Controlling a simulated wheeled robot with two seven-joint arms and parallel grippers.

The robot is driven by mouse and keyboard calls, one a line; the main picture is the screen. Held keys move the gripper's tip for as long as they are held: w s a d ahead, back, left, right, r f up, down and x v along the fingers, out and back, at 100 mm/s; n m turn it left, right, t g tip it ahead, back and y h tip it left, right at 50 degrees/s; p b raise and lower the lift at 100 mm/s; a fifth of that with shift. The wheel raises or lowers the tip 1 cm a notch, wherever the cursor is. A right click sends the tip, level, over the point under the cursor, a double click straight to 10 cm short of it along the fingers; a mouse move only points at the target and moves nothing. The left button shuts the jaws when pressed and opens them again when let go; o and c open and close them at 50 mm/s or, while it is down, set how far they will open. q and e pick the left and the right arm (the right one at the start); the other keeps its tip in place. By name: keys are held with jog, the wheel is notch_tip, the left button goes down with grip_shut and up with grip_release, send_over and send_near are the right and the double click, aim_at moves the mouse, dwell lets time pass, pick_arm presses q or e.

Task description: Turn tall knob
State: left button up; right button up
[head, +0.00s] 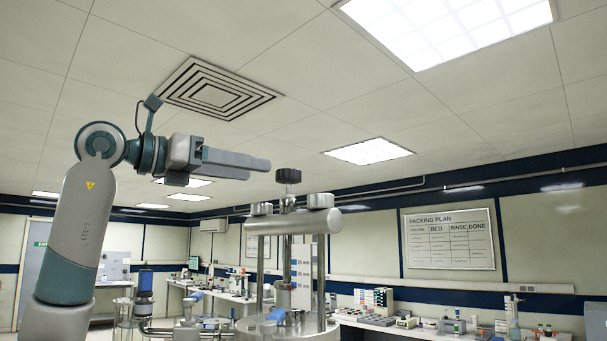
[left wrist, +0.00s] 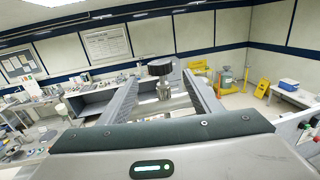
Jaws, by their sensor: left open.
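The tall knob (head: 288,176) is a black, lobed knob on a metal stem at the top of a steel column frame. It stands higher than the silver caps beside it. My left gripper (head: 260,166) comes in level from the left, a little short of the knob and at about its height or slightly above. In the left wrist view the knob (left wrist: 159,67) shows between the two open fingers, near their far ends, with its stem below. The fingers are apart and nothing is held. My right gripper is not in view.
The knob's frame has a horizontal steel crossbar (head: 290,223) with silver caps on posts. Benches with lab gear line the walls, under a packing plan board (head: 449,239). Yellow signs (left wrist: 262,88) show at the right in the left wrist view. Air around the knob is clear.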

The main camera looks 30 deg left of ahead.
aim_at(299, 176)
pick_arm(q)
jog(key=p+x, duration=0.6)
jog(key=x, duration=0.6)
jog(key=shift+w+d+r, duration=0.1)
jog(key=shift+w+d, duration=0.05)
jog(key=shift+w, duration=0.2)
jog(key=shift+w+d, duration=0.25)
jog(key=shift+w, duration=0.25)
jog(key=c, duration=1)
jog(key=shift+c, duration=0.2)
